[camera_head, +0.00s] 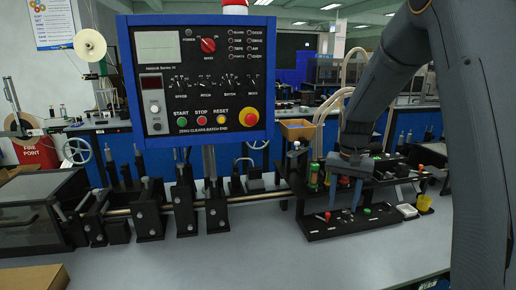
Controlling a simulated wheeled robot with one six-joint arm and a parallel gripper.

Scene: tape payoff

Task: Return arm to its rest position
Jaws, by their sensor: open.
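My arm comes down from the upper right in the head view, with its grey links in front of the right side. My gripper (345,205) points down over the black tool rack (340,226) at the right of the bench. Its two blue fingers are apart, and I see nothing between them. The fingertips are close to the rack's base; whether they touch it I cannot tell. A green-and-orange cylinder (314,176) stands just left of the gripper. The cream tape reel (90,45) hangs at the upper left, away from the gripper.
A blue-framed control panel (195,80) stands at the centre left, above black blocks on a steel rail (240,198). The bench front (220,265) is clear.

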